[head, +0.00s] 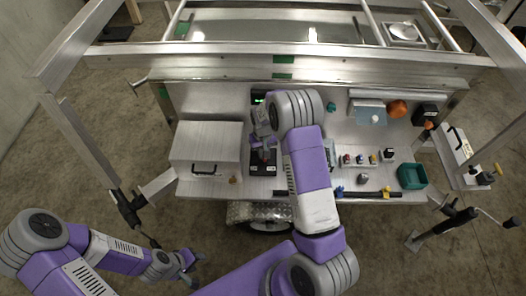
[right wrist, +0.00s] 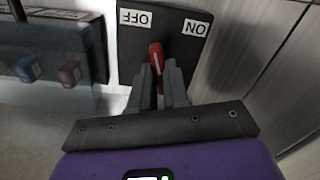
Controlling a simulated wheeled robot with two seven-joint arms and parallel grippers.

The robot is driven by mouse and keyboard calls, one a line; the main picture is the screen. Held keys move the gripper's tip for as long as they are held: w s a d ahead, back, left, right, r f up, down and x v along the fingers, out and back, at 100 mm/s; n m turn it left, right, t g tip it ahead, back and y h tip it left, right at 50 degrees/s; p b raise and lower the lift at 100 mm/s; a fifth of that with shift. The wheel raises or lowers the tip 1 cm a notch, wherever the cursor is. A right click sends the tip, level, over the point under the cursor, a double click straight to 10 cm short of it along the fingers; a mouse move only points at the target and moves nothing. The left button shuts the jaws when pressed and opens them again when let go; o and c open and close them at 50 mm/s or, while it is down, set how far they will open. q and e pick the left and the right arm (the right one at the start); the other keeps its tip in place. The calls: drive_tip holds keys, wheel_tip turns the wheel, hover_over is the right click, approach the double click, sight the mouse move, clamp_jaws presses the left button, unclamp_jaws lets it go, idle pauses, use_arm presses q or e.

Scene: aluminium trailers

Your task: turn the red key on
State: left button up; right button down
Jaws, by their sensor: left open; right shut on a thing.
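The red key (right wrist: 156,57) stands on a dark switch plate (right wrist: 135,40) with white OFF and ON labels, which appear upside down in the right wrist view. The key leans slightly toward the OFF side. My right gripper (right wrist: 163,75) is shut on the key, its fingers on either side of it. In the head view, my right gripper (head: 262,140) reaches down to the black switch box (head: 263,170) on the bench, and my arm partly hides the area. My left gripper (head: 190,265) is open and empty, low at the left, away from the bench.
A metal box with a black handle (head: 205,150) stands left of the switch box. To the right are a box with coloured knobs (head: 360,159), a green bin (head: 412,176) and an orange item (head: 397,109). A black bar (head: 370,195) lies along the front edge.

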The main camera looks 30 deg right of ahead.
drive_tip(key=m, duration=0.3)
drive_tip(key=shift+m, duration=0.4)
drive_tip(key=m, duration=0.2)
drive_tip(key=shift+m+p, duration=0.3)
drive_tip(key=m+p, duration=0.1)
drive_tip(key=m, duration=0.5)
drive_tip(key=shift+m, duration=0.4)
drive_tip(key=c, duration=1.1)
unclamp_jaws()
wheel_tip(320, 180, up, 8)
drive_tip(key=shift+f+p, duration=0.15)
drive_tip(key=shift+p, duration=0.75)
